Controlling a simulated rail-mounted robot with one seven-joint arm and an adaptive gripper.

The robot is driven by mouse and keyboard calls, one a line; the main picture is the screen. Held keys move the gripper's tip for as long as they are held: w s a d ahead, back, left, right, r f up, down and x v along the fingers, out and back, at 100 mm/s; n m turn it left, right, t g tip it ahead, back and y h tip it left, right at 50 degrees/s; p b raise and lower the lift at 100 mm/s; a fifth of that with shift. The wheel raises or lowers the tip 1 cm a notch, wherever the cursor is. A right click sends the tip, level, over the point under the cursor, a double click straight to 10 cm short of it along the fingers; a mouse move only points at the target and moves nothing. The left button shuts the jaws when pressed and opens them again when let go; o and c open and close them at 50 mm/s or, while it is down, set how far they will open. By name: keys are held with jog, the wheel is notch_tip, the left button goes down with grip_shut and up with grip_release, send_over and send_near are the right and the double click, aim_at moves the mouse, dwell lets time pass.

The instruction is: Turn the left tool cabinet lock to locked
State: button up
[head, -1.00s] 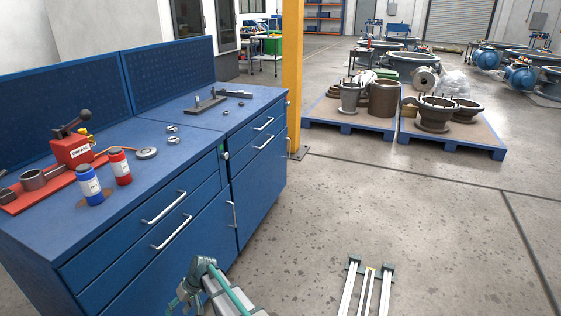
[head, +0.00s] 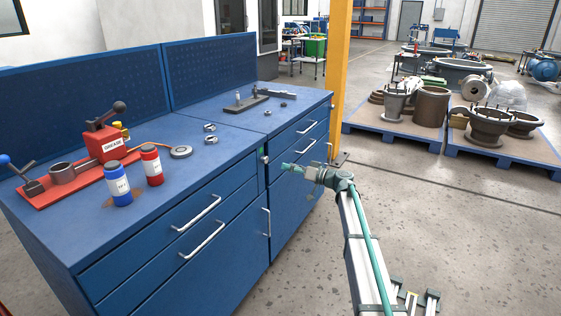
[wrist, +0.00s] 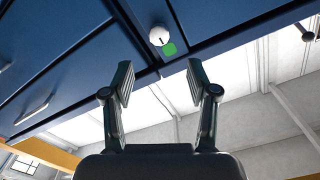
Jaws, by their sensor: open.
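The lock is a small round pale knob (wrist: 158,36) with a short dark slot line on the blue cabinet front in the wrist view. A green mark (wrist: 169,49) lies beside it. In the head view the lock (head: 265,158) is a tiny pale spot near the top edge, where the left tool cabinet (head: 150,262) meets its right neighbour. My gripper (head: 286,168) is in front of that spot. In the wrist view my gripper (wrist: 159,82) has its two fingers apart, with nothing between them. The lock shows beyond the fingertips, apart from them.
A yellow post (head: 339,75) stands behind the cabinets.

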aim_at(267, 161)
jog(key=x, duration=1)
jog(key=shift+w+a+f, duration=0.1)
jog(key=shift+w+a, duration=0.15)
jog(key=shift+a, duration=0.1)
grip_shut()
